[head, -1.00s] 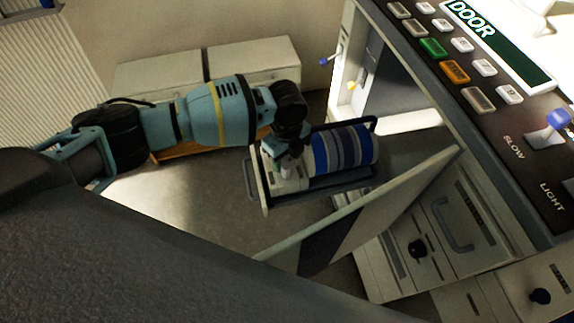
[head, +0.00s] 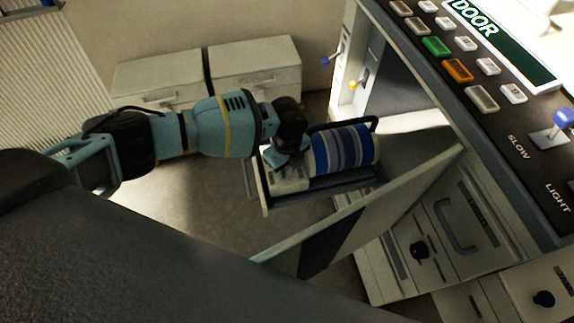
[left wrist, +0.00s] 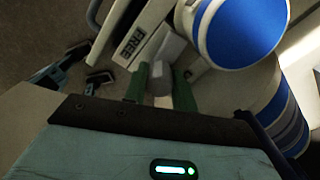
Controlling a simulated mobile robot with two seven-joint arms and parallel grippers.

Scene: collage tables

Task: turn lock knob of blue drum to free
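The blue drum (head: 343,148), with blue, grey and white stripes, lies on its side in a pulled-out cradle (head: 340,186). It also shows at the right of the left wrist view (left wrist: 243,32). My left gripper (head: 287,160) is at the drum's left end, above the light block there. In the left wrist view, the green fingers of my left gripper (left wrist: 161,88) stand on both sides of the small grey lock knob (left wrist: 161,72) and appear closed on it. A plate reading FREE (left wrist: 132,43) is just beyond. The head view hides the knob. My right gripper is not seen.
An open door panel (head: 385,205) stands close in front of the cradle. A control panel (head: 500,110) with buttons and levers is at the right, above drawers (head: 455,230). Pale boxes (head: 255,72) stand by the back wall. The floor left of the cradle is clear.

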